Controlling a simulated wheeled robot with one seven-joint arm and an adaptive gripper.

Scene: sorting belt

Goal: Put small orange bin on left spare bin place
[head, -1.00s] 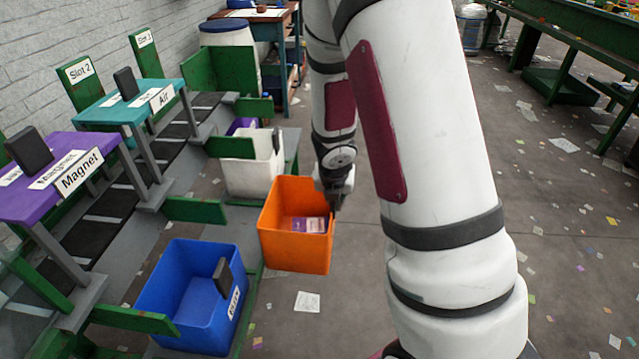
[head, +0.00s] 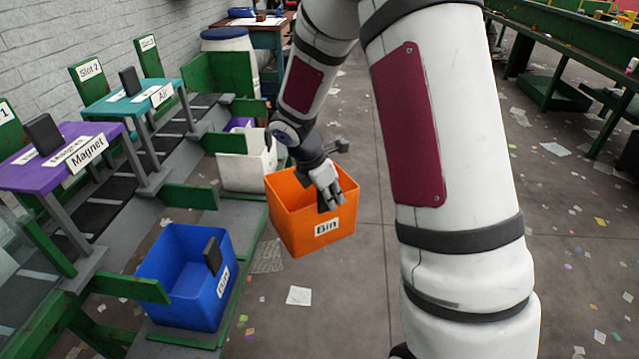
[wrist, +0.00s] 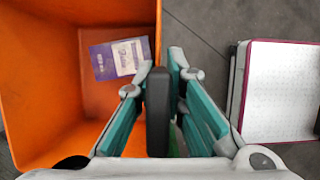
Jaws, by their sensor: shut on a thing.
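The small orange bin (head: 296,232) hangs above the floor in the head view, with a "Bin" label on its front wall. My gripper (head: 327,201) is shut on the dark handle block at the bin's right side. In the wrist view the fingers (wrist: 160,95) close on this black block, and the orange bin (wrist: 40,85) fills the left with a purple-and-white packet (wrist: 118,60) inside. The blue bin (head: 175,290) stands on the grey ledge at lower left. A white bin (head: 243,172) stands further back on the ledge. I cannot tell which place is the left spare one.
A purple "Magnet" stand (head: 45,170) and a teal "Air" stand (head: 128,100) stand over the belt at left. Green dividers (head: 190,196) edge the ledge, with a bare stretch between blue and white bins. Scraps litter the floor.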

